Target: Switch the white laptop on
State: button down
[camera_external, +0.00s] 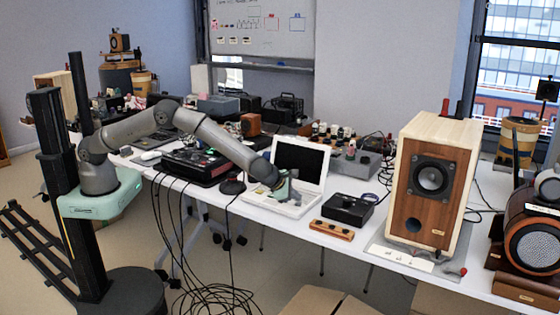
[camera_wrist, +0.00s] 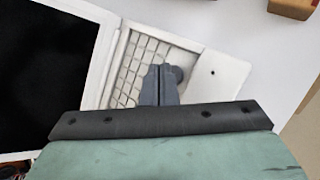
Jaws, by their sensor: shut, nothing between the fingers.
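The white laptop (camera_external: 299,163) stands open on the long white table, with a dark, blank screen. Its keyboard half lies flat, partly covered by my gripper (camera_external: 287,198). In the wrist view the laptop's keyboard (camera_wrist: 135,68) and palm rest show behind my gripper (camera_wrist: 168,68), and the black screen fills the left side. My gripper's grey fingers are together and empty, pointing down over the edge between keys and palm rest. A round grey patch by the fingertips may be the touchpad or a shadow. I cannot tell whether the fingertips touch the laptop.
A black box (camera_external: 348,210) and a small orange-brown block (camera_external: 332,229) sit right of the laptop. A large wooden speaker (camera_external: 432,185) stands further right. A black-and-red device (camera_external: 195,165) and a dark round-based object (camera_external: 232,184) are to the left. Black cables hang off the table's front.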

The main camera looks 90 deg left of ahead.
aim_at(294, 199)
jog(key=shift+f, duration=0.5)
dwell(0.5)
jog(key=shift+r+p, duration=0.85)
jog(key=shift+r, duration=0.1)
notch_tip(294, 199, up, 6)
jog(key=p, duration=0.5)
jog(key=shift+p, duration=0.35)
